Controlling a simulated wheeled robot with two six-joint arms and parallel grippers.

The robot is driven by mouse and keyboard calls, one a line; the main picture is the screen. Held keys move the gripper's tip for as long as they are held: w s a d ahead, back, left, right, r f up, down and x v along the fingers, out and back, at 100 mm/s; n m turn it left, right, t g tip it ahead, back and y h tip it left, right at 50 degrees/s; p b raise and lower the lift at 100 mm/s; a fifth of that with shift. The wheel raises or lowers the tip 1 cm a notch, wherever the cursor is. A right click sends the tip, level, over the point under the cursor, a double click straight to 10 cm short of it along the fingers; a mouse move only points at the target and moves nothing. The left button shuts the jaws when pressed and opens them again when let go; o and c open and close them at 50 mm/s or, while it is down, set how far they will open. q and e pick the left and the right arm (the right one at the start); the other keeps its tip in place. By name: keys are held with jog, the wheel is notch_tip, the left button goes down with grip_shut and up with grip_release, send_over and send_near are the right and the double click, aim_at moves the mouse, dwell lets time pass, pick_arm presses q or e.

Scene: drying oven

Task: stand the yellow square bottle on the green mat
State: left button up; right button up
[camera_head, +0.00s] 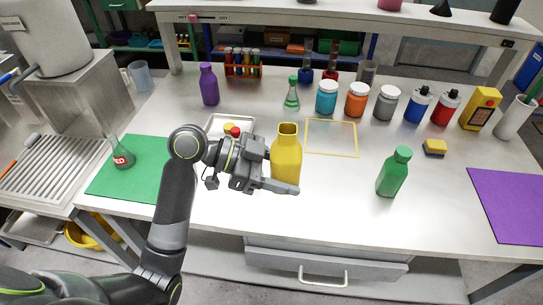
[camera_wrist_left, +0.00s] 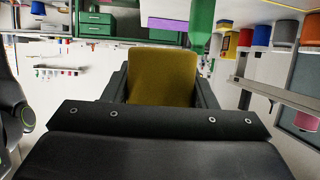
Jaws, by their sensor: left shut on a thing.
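The yellow square bottle (camera_head: 287,152) is upright in the head view, near the middle of the bench. My left gripper (camera_head: 284,186) is shut on it around its lower body. In the left wrist view the yellow bottle (camera_wrist_left: 162,75) fills the space between the two fingers. I cannot tell whether its base touches the bench. The green mat (camera_head: 110,180) lies at the left end of the bench, left of my gripper and partly behind my arm. A flask with a red label (camera_head: 123,155) stands on its upper part. My right gripper is not in view.
A green bottle (camera_head: 393,172) stands to the right, and a purple mat (camera_head: 515,200) lies at the right end. A small tray (camera_head: 213,127) is behind my gripper. A purple bottle (camera_head: 209,85), a tube rack (camera_head: 242,70) and several jars line the back. The mat's lower part is clear.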

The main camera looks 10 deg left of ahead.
pick_arm(q)
jog(key=shift+s+d+f+m+g, duration=0.3)
jog(key=shift+d+m+g, duration=0.2)
jog(key=shift+g, duration=0.1)
jog(key=shift+w+a+f, duration=0.1)
jog(key=shift+a+f, duration=0.1)
jog(key=shift+a, duration=0.2)
jog(key=s+a+f+n+t+y, duration=0.1)
jog(key=a+n+t, duration=0.5)
jog(key=a, duration=0.8)
jog(key=shift+s+f+t+y, duration=0.3)
jog(key=shift+s+t+y, duration=0.3)
jog(key=shift+s, duration=0.45)
